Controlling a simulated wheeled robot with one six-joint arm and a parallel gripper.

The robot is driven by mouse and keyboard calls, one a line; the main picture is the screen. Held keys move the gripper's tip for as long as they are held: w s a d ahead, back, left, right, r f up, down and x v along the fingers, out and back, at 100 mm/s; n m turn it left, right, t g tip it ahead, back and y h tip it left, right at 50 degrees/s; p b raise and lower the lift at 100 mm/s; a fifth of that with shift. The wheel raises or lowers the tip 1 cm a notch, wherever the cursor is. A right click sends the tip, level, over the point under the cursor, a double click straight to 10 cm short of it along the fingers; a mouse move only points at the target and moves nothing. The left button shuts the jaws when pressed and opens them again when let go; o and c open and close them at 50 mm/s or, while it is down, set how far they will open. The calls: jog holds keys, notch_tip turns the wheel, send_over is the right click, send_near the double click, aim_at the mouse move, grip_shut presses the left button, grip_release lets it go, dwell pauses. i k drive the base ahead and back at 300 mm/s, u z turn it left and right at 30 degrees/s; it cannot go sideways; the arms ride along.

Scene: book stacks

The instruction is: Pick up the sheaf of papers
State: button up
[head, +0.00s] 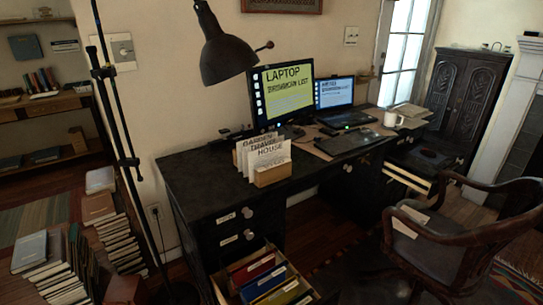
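The desk (205,180) runs across the middle of the head view. A loose stack of pale papers (411,111) lies at its far right end, beside a white mug (391,119). Upright white papers with large lettering (263,152) stand in a small tan holder (272,176) at the front left of the desk. A pale sheet or small stack (408,221) lies on the wooden chair. I cannot tell which of these is the sheaf. My gripper is not in view.
A dark lamp (226,55) hangs over the desk's left side. A monitor (284,92) and laptop (334,92) stand at the back. The chair (430,245) blocks the front right.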

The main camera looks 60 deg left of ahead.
aim_at(259, 157)
jog(key=u, duration=0.5)
jog(key=i, duration=1.1)
jog(key=u, duration=1.5)
jog(key=i, duration=0.65)
jog(key=u, duration=0.7)
